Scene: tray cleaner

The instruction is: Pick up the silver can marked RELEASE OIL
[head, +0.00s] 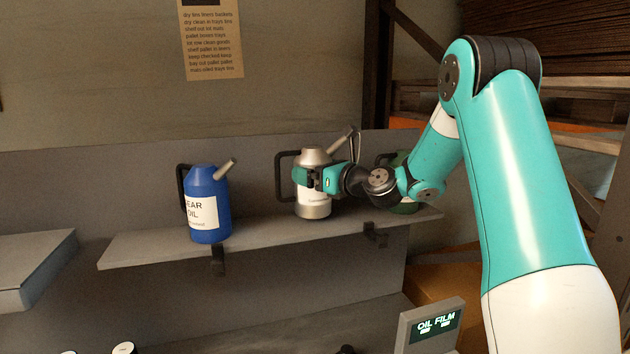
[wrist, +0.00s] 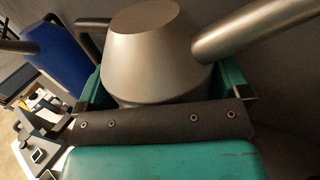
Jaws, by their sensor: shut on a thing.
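The silver can (head: 314,158) stands upright at the middle of the wall shelf, with a black handle on its left and a spout slanting up to the right. Its white label is mostly hidden by my gripper, and I cannot read the name. My gripper (head: 308,178) is shut around the can's body from the front right. In the wrist view the silver can (wrist: 146,42) fills the middle, with the green fingers of my gripper (wrist: 160,88) on both sides of it. The can's base appears to be at the shelf surface; I cannot tell whether it touches.
A blue can (head: 208,205) labelled GEAR OIL stands left on the shelf (head: 150,250). A dark green can (head: 404,207) stands to the right, partly behind my arm. Bare shelf lies between the blue and silver cans. An OIL FILM display (head: 436,322) is below right.

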